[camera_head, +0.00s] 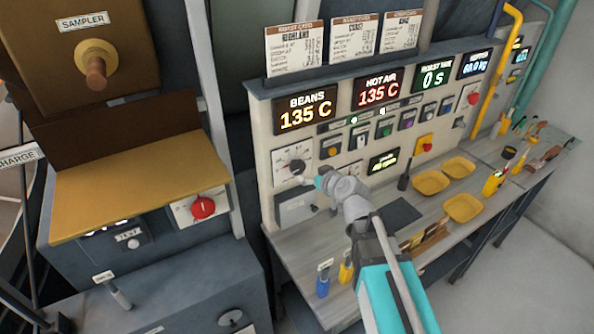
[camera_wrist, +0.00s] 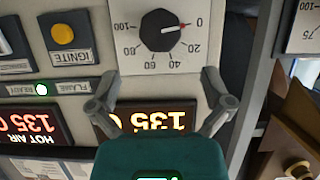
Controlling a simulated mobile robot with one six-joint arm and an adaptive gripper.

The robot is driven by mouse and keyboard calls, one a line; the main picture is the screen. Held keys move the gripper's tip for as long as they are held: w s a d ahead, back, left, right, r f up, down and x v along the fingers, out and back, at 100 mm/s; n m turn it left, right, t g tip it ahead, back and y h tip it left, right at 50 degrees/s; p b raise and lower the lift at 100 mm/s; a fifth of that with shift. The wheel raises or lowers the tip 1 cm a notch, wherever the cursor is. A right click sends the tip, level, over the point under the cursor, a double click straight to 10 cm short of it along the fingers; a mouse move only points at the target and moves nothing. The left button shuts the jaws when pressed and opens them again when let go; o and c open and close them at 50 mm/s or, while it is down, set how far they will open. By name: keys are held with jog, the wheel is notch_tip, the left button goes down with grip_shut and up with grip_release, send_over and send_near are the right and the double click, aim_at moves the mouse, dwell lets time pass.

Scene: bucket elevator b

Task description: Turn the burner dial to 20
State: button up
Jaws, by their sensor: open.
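The burner dial (camera_wrist: 160,30) is a black knob with a red pointer on a white plate, seen upside down in the wrist view. Its scale runs from 0 to 100, and the red pointer is at the 0 mark. In the head view the dial (camera_head: 297,167) is partly hidden by my gripper (camera_head: 309,181). In the wrist view my gripper (camera_wrist: 160,76) is open and empty. Its two fingers are spread wide, with the dial showing beyond the fingertips and not between them.
Beside the dial are an ignite button (camera_wrist: 63,34) and a lit green flame-ready lamp (camera_wrist: 41,90). The beans display (camera_head: 306,109) reads 135 C. A separate red knob (camera_head: 203,207) is on the machine at left. Yellow trays (camera_head: 463,208) stand on the bench.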

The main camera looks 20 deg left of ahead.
aim_at(300, 168)
jog(key=b+x, duration=0.3)
jog(key=x, duration=0.6)
jog(key=shift+a+f, duration=0.1)
jog(key=shift+a, duration=0.05)
jog(key=c, duration=1)
jog(key=m+g+y, duration=0.1)
jog(key=m, duration=0.1)
jog(key=shift+w+m+g+y+b, duration=0.1)
jog(key=shift+m+g+y+b, duration=0.2)
jog(key=shift+m+b, duration=0.1)
jog(key=shift+m+g+y+b, duration=0.5)
jog(key=shift+m+y, duration=0.2)
jog(key=shift+m, duration=0.5)
